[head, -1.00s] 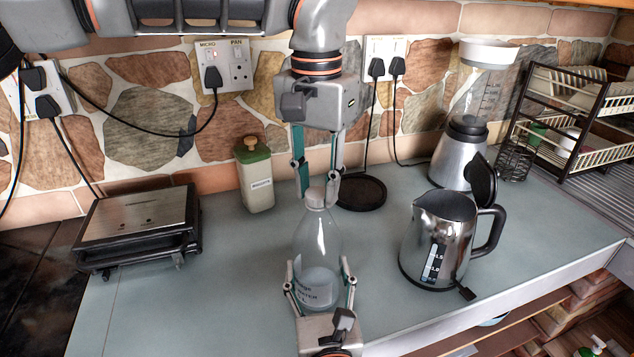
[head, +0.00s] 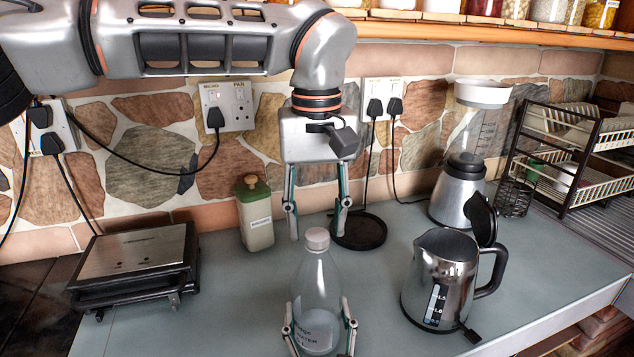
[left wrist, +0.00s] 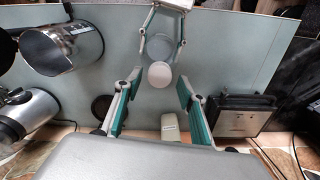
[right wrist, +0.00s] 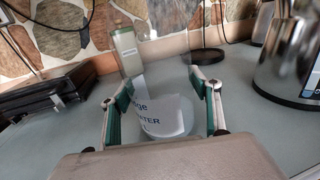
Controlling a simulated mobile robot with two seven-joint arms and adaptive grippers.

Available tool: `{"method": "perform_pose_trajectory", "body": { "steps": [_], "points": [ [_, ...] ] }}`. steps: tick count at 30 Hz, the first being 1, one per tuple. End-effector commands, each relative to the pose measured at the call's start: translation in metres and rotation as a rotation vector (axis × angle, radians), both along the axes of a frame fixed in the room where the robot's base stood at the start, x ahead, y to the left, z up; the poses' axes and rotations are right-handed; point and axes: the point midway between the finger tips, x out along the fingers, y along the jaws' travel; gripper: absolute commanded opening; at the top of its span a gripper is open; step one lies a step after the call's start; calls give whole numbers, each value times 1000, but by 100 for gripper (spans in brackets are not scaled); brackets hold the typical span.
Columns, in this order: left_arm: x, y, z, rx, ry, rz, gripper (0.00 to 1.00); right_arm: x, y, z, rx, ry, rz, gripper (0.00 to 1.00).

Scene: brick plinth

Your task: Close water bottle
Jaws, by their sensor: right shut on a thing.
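A clear water bottle (head: 318,285) stands upright on the counter with a pale cap (head: 316,238) on its top. In the left wrist view the cap (left wrist: 160,74) shows from above. My right gripper (head: 318,312) is shut around the lower part of the bottle, by its label; the labelled body (right wrist: 165,118) fills the space between its fingers in the right wrist view. My left gripper (head: 316,220) hangs just above the cap, fingers apart and empty. Whether the cap is fully screwed down cannot be told.
A steel kettle (head: 440,280) stands to the right of the bottle, with a blender (head: 462,190) behind it. A green-lidded canister (head: 255,218) and a black round mat (head: 360,232) are behind. A grill (head: 135,262) is at left. Counter beside the bottle is clear.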

Motion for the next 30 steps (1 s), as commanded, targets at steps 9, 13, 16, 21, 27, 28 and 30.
{"method": "perform_pose_trajectory", "body": {
  "steps": [9,13,16,21,27,28,30],
  "points": [
    [1,0,10,-1,-1,602,40,0,0,-1,-1,1,0,2],
    [1,0,14,-3,-2,849,40,0,0,-1,-1,1,0,2],
    [1,0,18,-4,-2,1039,40,0,0,-1,-1,1,0,2],
    [2,0,23,-6,-3,1362,40,0,0,-1,-1,1,0,2],
    [2,0,29,-7,-2,1744,40,0,0,-1,-1,2,0,2],
    [2,0,30,-7,-2,1801,40,0,0,-1,-1,2,0,2],
    [2,0,32,-9,-2,1934,40,0,0,-1,-1,2,0,2]
  ]
}}
